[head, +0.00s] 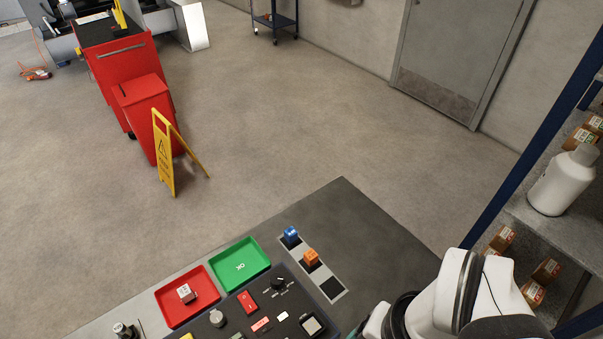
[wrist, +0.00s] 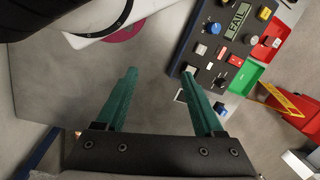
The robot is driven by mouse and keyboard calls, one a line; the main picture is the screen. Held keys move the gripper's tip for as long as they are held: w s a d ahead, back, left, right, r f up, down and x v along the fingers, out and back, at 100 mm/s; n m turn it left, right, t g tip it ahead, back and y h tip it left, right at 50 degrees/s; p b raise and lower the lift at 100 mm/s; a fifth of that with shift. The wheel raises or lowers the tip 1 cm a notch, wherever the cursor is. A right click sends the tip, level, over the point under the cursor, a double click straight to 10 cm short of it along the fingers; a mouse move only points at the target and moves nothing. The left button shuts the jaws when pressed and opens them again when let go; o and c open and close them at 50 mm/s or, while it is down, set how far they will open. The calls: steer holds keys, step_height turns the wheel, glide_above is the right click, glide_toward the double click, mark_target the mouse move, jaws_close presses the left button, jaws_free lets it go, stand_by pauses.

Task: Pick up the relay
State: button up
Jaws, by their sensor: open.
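In the head view a blue block-shaped relay (head: 291,235) and an orange one (head: 311,257) sit on a pale strip (head: 334,297) with dark square pads; the nearest pad is bare. A pale relay with a red mark (head: 186,293) lies in the red tray (head: 172,317). My gripper (wrist: 159,74) is open and empty in the wrist view, its green fingers over bare grey bench top. The right finger partly covers the strip, and the blue relay (wrist: 220,108) shows just beyond it. The orange relay is not clear there. The gripper's fingers are not in the head view.
A green OK tray (head: 240,266) lies between the red tray and the strip. A control panel (wrist: 225,45) reads FAIL in the wrist view. Shelving with a white bottle (head: 563,181) stands at the right. The bench's far right top is clear.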

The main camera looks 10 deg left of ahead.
steer(key=w+a+r+n, duration=0.1)
steer(key=w+r+n, duration=0.2)
steer(key=w, duration=0.4)
steer(key=n+h, duration=0.2)
steer(key=n, duration=1)
glide_above(291, 232)
step_height(291, 232, down, 8)
step_height(291, 232, down, 16)
steer(key=shift+r, duration=0.2)
steer(key=shift+c, duration=0.3)
jaws_close()
